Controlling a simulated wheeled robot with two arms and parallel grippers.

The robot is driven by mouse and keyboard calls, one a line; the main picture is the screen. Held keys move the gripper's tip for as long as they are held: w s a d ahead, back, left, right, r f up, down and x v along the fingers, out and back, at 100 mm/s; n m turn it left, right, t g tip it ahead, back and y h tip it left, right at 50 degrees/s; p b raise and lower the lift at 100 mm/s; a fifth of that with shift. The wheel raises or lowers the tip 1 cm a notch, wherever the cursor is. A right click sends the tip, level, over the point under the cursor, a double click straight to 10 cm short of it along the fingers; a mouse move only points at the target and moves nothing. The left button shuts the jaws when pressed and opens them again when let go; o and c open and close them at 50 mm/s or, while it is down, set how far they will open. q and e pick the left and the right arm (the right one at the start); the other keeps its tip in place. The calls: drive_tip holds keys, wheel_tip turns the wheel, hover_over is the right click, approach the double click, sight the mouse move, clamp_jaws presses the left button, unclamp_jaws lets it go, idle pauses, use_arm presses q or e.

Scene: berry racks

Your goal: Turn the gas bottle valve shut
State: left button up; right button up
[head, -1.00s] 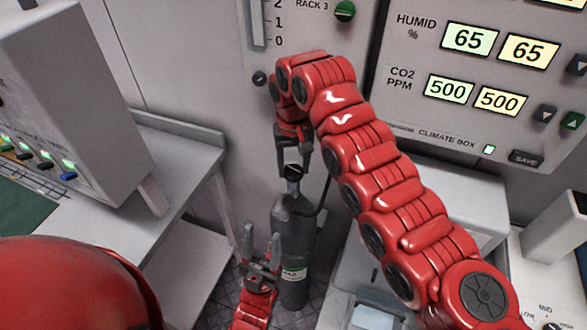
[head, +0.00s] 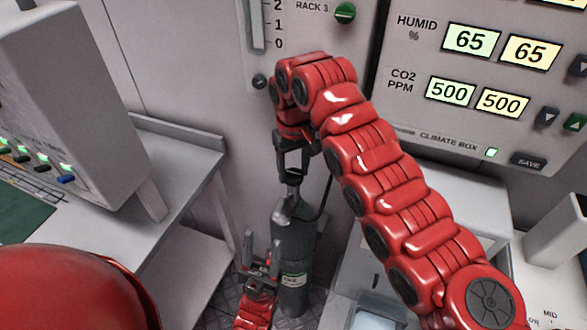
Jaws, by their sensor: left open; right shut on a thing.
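The dark grey gas bottle (head: 294,248) stands upright on the floor against the wall, with a green and white label low on its side. Its valve (head: 293,178) is a dark knob at the top of the neck. My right gripper (head: 294,171) comes down from above and is shut on the valve knob, its fingers on either side of it. My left gripper (head: 261,254) is open and empty, pointing up just left of the bottle's lower body. The bottle's lower left side is partly hidden behind it.
A grey table (head: 175,145) with a box-shaped device (head: 75,110) stands at the left. The climate box panel (head: 480,80) is at the upper right, with a white bench below it. A dark hose (head: 327,195) runs up from the bottle. A green knob (head: 345,13) is on the wall above.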

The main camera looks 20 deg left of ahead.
drive_tip(key=o, duration=1.4)
drive_tip(key=shift+c, duration=0.2)
wheel_tip(320, 180, up, 8)
drive_tip(key=shift+a+f+p, duration=0.1)
drive_tip(key=shift+f+p, duration=0.1)
drive_tip(key=shift+p, duration=0.15)
wheel_tip(320, 180, up, 10)
drive_tip(key=p, duration=0.9)
hover_over(293, 174)
drive_tip(key=shift+f, duration=0.1)
drive_tip(key=shift+f, duration=0.1)
